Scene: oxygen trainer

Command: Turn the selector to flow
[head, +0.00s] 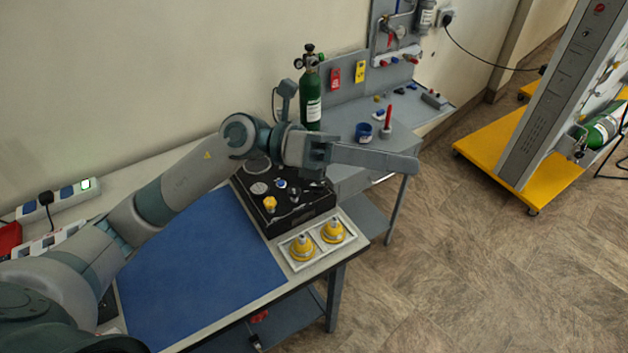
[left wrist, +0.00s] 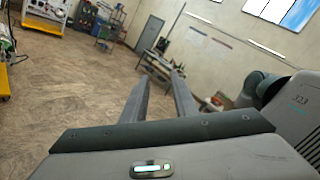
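A black panel box (head: 300,215) stands on the table. It has a yellow knob (head: 270,203), a small blue knob (head: 281,183), gauges and small levers on top. I cannot tell which is the selector or where it points, as the parts are small and my arm covers the box's far side. My left gripper (head: 410,164) is above and right of the box in the head view, pointing right, touching nothing. In the left wrist view its two fingers (left wrist: 160,77) are apart with nothing between them. My right gripper is not in view.
A green cylinder (head: 312,105) stands behind the box. A white tray (head: 316,254) with two yellow-topped items sits at the table's near right corner. A blue mat (head: 205,270) lies clear to the left. A second bench (head: 395,142) holds a blue cup (head: 364,132).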

